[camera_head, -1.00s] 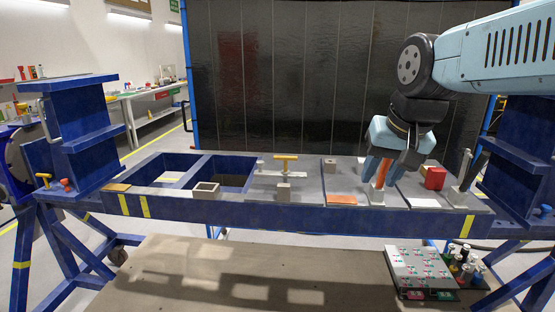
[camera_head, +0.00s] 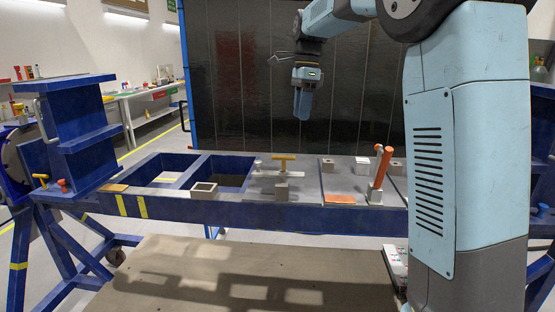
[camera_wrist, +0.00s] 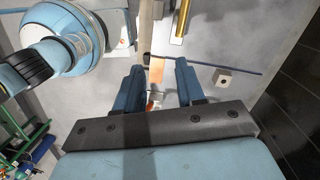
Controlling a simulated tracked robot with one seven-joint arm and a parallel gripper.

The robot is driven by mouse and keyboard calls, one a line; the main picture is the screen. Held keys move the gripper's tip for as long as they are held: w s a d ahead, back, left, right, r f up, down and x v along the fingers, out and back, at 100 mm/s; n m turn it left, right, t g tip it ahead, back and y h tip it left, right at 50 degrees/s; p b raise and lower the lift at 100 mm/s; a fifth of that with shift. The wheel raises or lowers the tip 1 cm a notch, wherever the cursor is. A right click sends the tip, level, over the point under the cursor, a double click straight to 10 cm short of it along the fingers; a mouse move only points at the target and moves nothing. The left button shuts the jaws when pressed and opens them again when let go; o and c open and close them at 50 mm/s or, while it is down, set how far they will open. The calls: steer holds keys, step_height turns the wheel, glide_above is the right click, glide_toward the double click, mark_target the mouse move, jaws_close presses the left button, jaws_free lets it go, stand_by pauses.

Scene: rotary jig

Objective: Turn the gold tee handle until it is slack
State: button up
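The gold tee handle (camera_head: 285,158) stands upright on the jig's table, right of the rectangular openings, with its crossbar at the top. A gold bar (camera_wrist: 180,20) at the top of the wrist view looks like its crossbar. My gripper (camera_head: 302,112) hangs above and beyond the handle in the head view, pointing down and clear of it. In the wrist view my gripper's two fingers (camera_wrist: 160,88) are apart with nothing held between them. A second yellow tee handle (camera_head: 41,177) is on the blue frame at far left.
An orange handle (camera_head: 382,168) stands in a grey block, right of the gold tee. Small grey blocks and an orange plate (camera_head: 340,199) lie on the table. Blue uprights flank the jig (camera_head: 260,213). My arm hides the table's right end.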

mark_target(277, 158)
steer(key=w+a+f+m+g, duration=0.1)
steer(key=w+a+f+m, duration=0.25)
steer(key=w+a, duration=0.25)
steer(key=shift+h, duration=0.3)
steer(key=f, duration=0.4)
steer(key=s+f, duration=0.1)
steer(key=f, duration=0.3)
steer(key=s+f, duration=0.1)
steer(key=f, duration=0.3)
steer(key=shift+s+a+f, duration=0.2)
steer(key=shift+s+f, duration=0.05)
steer(key=shift+f, duration=0.05)
jaws_close()
